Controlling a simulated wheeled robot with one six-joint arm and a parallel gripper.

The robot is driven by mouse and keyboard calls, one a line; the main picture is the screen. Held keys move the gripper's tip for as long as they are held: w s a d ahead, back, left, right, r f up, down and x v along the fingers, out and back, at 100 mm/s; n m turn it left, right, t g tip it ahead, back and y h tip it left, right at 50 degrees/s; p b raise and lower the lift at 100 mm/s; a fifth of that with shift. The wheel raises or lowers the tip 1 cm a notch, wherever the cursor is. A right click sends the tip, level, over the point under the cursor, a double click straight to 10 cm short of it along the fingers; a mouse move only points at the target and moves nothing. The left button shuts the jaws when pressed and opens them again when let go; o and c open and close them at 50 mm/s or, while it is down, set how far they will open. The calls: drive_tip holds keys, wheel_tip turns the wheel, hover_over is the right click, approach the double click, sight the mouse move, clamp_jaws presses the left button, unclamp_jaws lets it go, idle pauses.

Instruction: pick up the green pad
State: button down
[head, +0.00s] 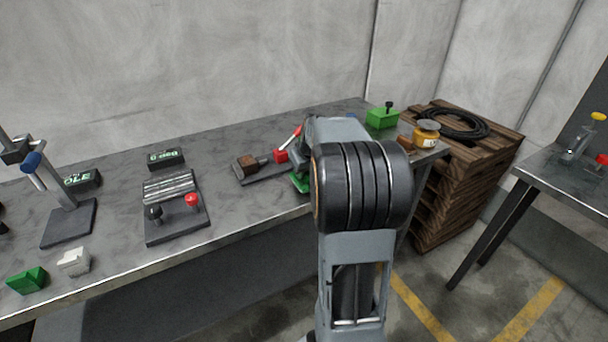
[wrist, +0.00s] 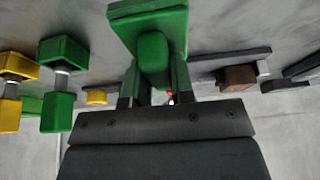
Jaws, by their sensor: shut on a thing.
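The green pad (wrist: 147,20) is at the upper middle of the wrist view, a wide flat green piece with a rounded block below it. My gripper (wrist: 155,78) is shut on that block, with one finger on each side. I cannot tell whether the pad touches the bench.
The grey bench (head: 120,252) carries a red-handled clamp (head: 265,168), a plate with rollers (head: 177,213), a green block with a black knob (head: 383,117), a yellow knobbed piece (head: 426,134) and another green block (head: 27,280). A wooden crate stack (head: 455,190) stands at the right.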

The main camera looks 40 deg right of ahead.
drive_tip(key=s+a+r, duration=0.2)
drive_tip(key=s+r, duration=0.9)
drive_tip(key=s, duration=0.3)
drive_tip(key=shift+r, duration=0.25)
